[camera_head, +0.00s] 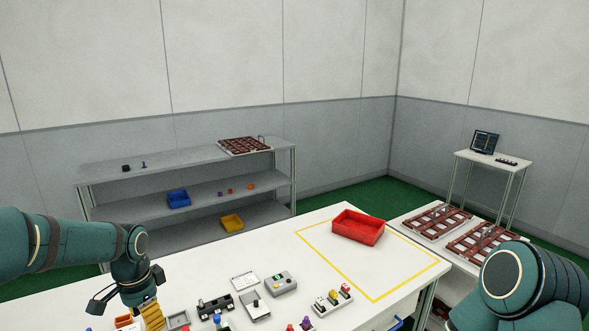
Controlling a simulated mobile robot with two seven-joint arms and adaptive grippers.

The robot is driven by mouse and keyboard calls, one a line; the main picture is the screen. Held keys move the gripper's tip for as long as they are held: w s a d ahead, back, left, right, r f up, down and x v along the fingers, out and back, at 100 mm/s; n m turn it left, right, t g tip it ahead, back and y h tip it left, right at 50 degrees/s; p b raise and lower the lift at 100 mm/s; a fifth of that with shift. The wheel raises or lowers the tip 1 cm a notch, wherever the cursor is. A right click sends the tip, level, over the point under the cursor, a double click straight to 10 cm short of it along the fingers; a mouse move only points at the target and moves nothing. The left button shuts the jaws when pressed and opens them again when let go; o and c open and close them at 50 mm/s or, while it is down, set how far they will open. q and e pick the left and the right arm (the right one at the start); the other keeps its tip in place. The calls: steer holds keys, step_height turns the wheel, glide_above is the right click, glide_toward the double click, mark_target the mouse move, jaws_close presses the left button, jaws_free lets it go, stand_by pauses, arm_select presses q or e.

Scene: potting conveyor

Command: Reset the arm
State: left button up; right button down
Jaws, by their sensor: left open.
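My left arm (70,246) reaches in from the left and bends down over the near left part of the white table. My left gripper (128,295) points down, with its dark fingers spread open. A yellow ribbed object (152,316) is just below and right of it, and I see nothing clearly held. My right arm (530,285) shows at the bottom right. Its gripper is out of the picture.
The table (280,245) bears a red bin (358,228) inside a yellow outline. Small devices, including a grey box (281,284) and a holder with several colored pieces (332,299), crowd the near edge. Shelves (110,170) stand behind; brown trays (437,221) lie at right.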

arm_select(q)
steer(key=s+d+f+n+h+b, duration=0.2)
steer(key=d+f+b, duration=0.1)
steer(key=d+f, duration=0.55)
steer(key=s+d+f+n+h+b, duration=0.15)
steer(key=d+f, duration=0.35)
steer(key=f, duration=0.7)
steer(key=s+d+f+n+t+b, duration=0.1)
steer(key=s+d+f+n+b, duration=0.1)
steer(key=s+d+f, duration=0.2)
steer(key=s+d+f+n+b, duration=0.3)
steer(key=s+d+f, duration=0.1)
steer(key=s+f, duration=0.6)
steer(key=shift+d+n+t, duration=0.25)
steer(key=shift+n+t, duration=0.1)
steer(key=shift+t, duration=0.05)
arm_select(e)
step_height(320, 180, down, 11)
steer(key=s, duration=0.1)
steer(key=shift+s+a+r, duration=0.15)
steer(key=shift+s+a, duration=0.15)
steer(key=shift+s, duration=0.05)
